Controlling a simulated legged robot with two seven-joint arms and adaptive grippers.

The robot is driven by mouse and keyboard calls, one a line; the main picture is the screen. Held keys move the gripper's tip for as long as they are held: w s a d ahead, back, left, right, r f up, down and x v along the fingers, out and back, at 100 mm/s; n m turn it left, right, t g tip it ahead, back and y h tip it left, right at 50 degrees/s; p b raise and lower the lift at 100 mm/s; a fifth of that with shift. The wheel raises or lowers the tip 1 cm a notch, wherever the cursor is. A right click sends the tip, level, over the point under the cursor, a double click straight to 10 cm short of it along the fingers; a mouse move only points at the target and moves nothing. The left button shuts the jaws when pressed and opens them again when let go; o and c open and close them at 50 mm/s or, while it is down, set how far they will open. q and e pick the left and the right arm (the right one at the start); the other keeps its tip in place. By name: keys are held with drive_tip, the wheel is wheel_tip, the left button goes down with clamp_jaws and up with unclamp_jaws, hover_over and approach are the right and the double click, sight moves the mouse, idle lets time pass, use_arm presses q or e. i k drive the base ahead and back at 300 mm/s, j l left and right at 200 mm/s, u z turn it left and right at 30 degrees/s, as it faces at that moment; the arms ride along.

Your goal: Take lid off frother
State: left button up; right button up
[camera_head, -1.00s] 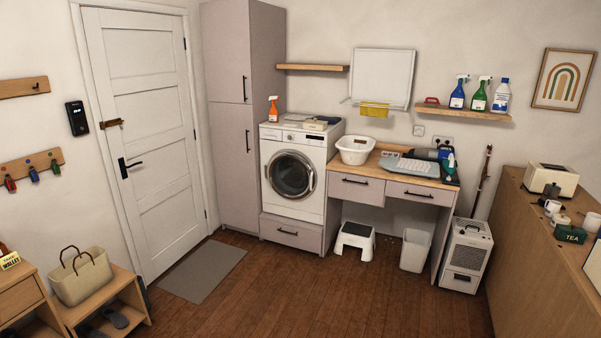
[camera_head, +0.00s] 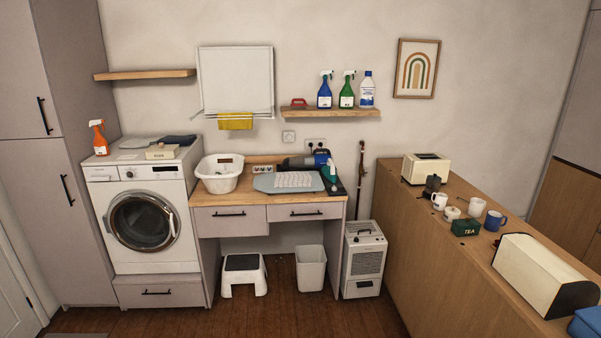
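I cannot make out for certain which thing is the frother or its lid. On the wooden counter at the right stand a small dark pot (camera_head: 432,185), a white mug (camera_head: 439,201), a small low cream-coloured item (camera_head: 450,213), another white cup (camera_head: 476,207) and a blue mug (camera_head: 494,221). They are too small to tell whether any has a lid. Neither of my grippers is in view.
The wooden counter (camera_head: 430,270) also holds a toaster (camera_head: 426,168), a green tea box (camera_head: 466,227) and a cream bread bin (camera_head: 545,275). A white dehumidifier (camera_head: 363,260) stands beside it.

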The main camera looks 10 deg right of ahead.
sight(434, 177)
drive_tip(key=i+z, duration=0.2)
drive_tip(key=i, duration=0.35)
drive_tip(key=i+z, duration=0.2)
drive_tip(key=i, duration=0.35)
drive_tip(key=i+j+z, duration=0.2)
drive_tip(key=i, duration=0.35)
drive_tip(key=i+j+z, duration=0.25)
drive_tip(key=i, duration=0.3)
drive_tip(key=l, duration=0.1)
